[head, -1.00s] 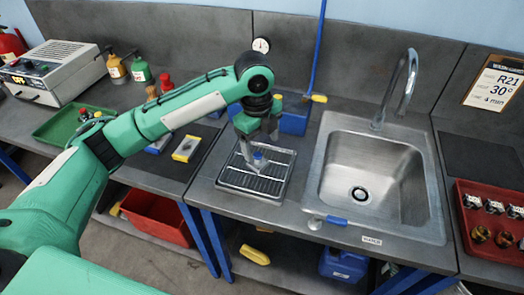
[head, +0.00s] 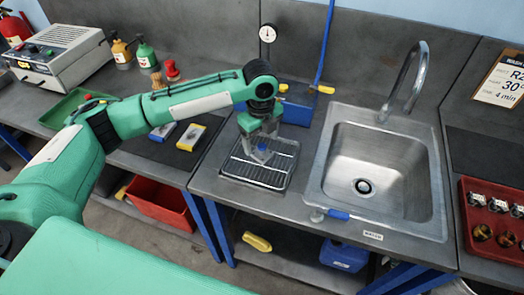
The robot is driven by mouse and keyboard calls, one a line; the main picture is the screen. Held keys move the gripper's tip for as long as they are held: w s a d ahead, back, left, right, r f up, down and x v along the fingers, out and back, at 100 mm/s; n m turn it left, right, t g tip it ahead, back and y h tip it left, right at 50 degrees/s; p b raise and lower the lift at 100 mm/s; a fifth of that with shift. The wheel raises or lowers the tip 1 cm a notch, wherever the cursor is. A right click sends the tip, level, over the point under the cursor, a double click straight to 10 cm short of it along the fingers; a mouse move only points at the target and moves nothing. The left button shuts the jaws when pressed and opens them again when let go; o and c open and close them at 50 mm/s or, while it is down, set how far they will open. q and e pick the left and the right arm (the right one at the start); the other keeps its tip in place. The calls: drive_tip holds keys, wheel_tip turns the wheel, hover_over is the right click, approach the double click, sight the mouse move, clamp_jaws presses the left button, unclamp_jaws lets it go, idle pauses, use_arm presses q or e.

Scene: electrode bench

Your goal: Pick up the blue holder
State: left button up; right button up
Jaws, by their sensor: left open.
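My right gripper is not in view.
The steel sink (head: 365,172) with a tall tap (head: 419,70) is right of the tray. A blue box (head: 297,104) stands behind the gripper. A red tray (head: 497,225) is far right.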

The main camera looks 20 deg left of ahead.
sight(262, 145)
use_arm(q)
wheel_tip(262, 145, down, 4)
drive_tip(key=shift+w+f+p, duration=0.1)
drive_tip(key=shift+f+p, duration=0.15)
drive_tip(key=shift+p, duration=0.35)
drive_tip(key=shift+c, duration=0.2)
drive_tip(key=c, duration=1.3)
drive_tip(key=shift+c, duration=0.4)
drive_tip(key=shift+r, duration=0.15)
